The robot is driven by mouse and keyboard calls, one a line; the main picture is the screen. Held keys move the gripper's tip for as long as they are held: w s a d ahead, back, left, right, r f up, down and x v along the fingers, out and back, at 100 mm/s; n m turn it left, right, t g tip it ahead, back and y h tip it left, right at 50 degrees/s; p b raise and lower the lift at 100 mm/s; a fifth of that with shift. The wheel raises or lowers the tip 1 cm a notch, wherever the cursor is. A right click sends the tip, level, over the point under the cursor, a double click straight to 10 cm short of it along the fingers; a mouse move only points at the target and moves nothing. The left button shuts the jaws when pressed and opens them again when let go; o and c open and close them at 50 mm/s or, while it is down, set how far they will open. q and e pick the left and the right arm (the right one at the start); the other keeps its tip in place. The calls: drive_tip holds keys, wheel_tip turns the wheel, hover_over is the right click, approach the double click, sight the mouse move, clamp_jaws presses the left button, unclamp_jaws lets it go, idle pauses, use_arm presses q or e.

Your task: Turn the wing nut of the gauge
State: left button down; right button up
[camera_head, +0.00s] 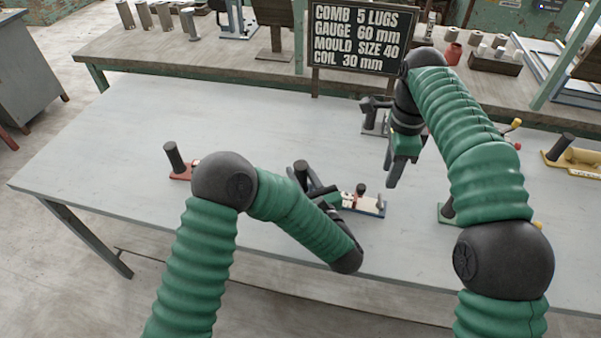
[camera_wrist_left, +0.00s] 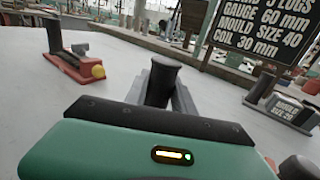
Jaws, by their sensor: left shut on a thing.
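My left gripper (camera_head: 312,186) is shut on a black upright post (camera_head: 300,170) at the left end of this tool. In the left wrist view the grey fingers (camera_wrist_left: 162,100) stand on both sides of the post (camera_wrist_left: 163,78). I cannot make out the wing nut surely. My right gripper (camera_head: 393,178) hangs above the table to the right, apart from the tool; its jaw opening is unclear.
A red tool (camera_head: 181,173) with a black post stands to the left. A grey mould block (camera_head: 375,118), a green-based tool (camera_head: 445,212) and a yellow tool (camera_head: 575,158) stand to the right. A sign (camera_head: 357,38) stands behind.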

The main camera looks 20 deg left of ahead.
sight(382, 199)
drive_tip(key=shift+o, duration=0.3)
drive_tip(key=shift+o, duration=1.1)
drive_tip(key=shift+r, duration=0.25)
drive_tip(key=o, duration=0.4)
drive_tip(key=shift+d+r+n, duration=0.1)
drive_tip(key=shift+r+n, duration=0.2)
drive_tip(key=shift+r, duration=0.5)
drive_tip(key=shift+c, duration=0.2)
wheel_tip(382, 199, down, 12)
drive_tip(key=shift+r, duration=0.1)
drive_tip(key=c, duration=1.4)
